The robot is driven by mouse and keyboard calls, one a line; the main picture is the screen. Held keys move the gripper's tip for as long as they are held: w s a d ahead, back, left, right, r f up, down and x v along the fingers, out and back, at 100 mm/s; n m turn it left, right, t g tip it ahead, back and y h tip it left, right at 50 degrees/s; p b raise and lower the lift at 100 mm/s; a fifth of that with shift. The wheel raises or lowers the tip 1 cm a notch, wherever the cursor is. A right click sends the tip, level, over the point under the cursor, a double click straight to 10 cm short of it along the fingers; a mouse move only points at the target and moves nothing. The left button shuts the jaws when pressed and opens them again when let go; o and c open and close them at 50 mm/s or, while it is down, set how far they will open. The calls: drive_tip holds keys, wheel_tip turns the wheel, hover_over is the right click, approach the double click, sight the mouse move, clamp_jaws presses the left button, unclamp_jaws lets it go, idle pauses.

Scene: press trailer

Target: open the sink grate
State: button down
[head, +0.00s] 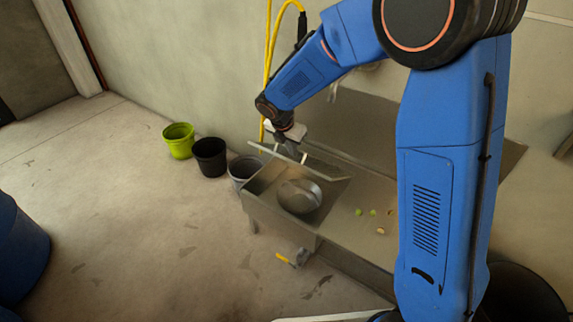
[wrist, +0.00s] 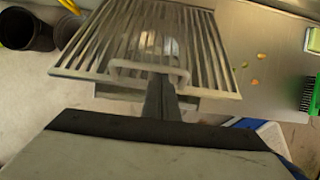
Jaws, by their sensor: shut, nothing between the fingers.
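The sink grate (wrist: 95,50) is a slatted metal panel with a pale loop handle (wrist: 118,70) on its near edge. In the head view the grate (head: 325,170) stands raised and tilted above the open sink basin (head: 266,182). My gripper (wrist: 158,82) is shut and empty, its dark fingers at the handle loop. I cannot tell whether they touch it. In the head view my gripper (head: 292,152) is at the grate's left part. A round metal pot (head: 299,196) sits in the basin and shows partly through the slats.
Small green and orange bits (head: 373,212) lie on the steel counter (head: 345,225) to the right. A green brush (wrist: 308,95) is at the counter's right. Green (head: 178,140), black (head: 209,156) and grey (head: 243,168) buckets stand left of the sink. The floor in front is mostly clear.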

drive_tip(key=w+d+r+g+y, duration=0.1)
drive_tip(key=w+d+r, duration=0.7)
drive_tip(key=w, duration=0.2)
drive_tip(key=shift+r, duration=0.15)
drive_tip(key=shift+w, duration=0.1)
idle(0.3)
